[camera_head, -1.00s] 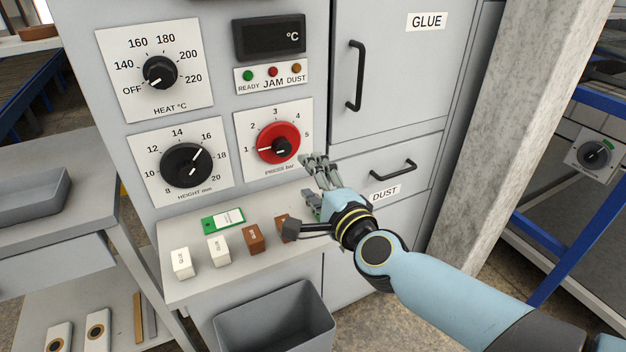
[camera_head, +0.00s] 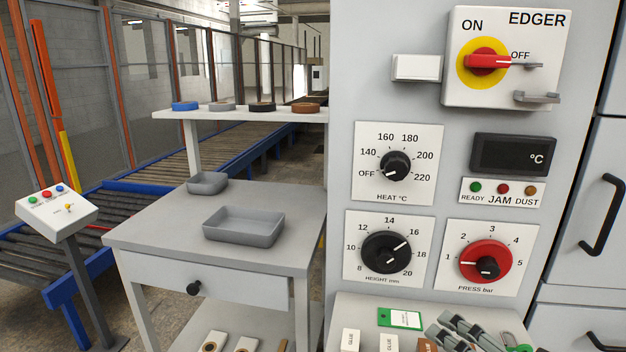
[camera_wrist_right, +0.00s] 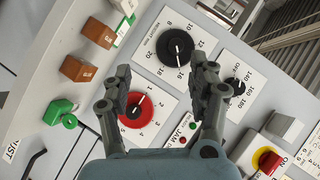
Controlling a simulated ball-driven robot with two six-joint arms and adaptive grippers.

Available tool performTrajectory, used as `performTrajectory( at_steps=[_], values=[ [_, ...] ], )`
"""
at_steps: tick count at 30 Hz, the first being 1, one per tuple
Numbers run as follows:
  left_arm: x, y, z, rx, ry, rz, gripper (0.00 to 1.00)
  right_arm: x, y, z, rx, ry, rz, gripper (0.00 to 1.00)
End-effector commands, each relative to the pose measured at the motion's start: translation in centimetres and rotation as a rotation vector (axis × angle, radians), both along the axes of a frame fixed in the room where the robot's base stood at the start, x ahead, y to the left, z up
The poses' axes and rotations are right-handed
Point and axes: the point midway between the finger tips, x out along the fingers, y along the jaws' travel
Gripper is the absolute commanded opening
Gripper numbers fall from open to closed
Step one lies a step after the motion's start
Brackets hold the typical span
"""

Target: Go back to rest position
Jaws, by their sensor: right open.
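My right gripper (camera_head: 468,330) shows at the bottom edge of the head view, low in front of the edger cabinet (camera_head: 350,60) and over its small ledge (camera_head: 345,312). In the right wrist view my right gripper (camera_wrist_right: 160,92) is open, with nothing between its fingers. Beyond the fingers are the red press knob (camera_wrist_right: 135,110) and the black height knob (camera_wrist_right: 174,48). Most of the right arm is outside the head view. My left gripper is not in view.
White blocks (camera_head: 350,341), a brown block (camera_head: 427,345) and a green-edged card (camera_head: 400,318) are on the ledge near the right gripper. A side table (camera_head: 150,235) holds grey trays. A conveyor (camera_head: 160,170) runs behind.

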Motion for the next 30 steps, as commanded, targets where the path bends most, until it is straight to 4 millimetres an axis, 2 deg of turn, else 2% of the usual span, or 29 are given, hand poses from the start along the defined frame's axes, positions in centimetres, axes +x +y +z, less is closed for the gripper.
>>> performTrajectory(
  at_steps=[1,3,9,15,22,24,30],
  values=[
    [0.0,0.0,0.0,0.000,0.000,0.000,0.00,-1.9,0.9,-0.3,-0.134,0.054,0.098,0.59],
    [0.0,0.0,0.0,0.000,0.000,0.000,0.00,-4.3,1.2,-1.0,-0.306,0.136,0.210,0.59],
    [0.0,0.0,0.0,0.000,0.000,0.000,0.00,-9.8,-0.6,-2.0,-0.630,0.328,0.387,0.59],
    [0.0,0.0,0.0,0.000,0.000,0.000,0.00,-14.2,-3.3,-1.7,-0.833,0.495,0.480,0.59],
    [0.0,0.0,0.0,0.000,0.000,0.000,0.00,-18.9,-6.5,-0.5,-0.993,0.687,0.544,0.59],
    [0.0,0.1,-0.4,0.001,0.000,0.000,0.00,-18.2,-6.6,-3.2,-0.984,0.693,0.547,0.59],
    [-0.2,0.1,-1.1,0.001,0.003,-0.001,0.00,-17.4,-7.1,-9.4,-0.974,0.713,0.551,0.59]
  ],
)
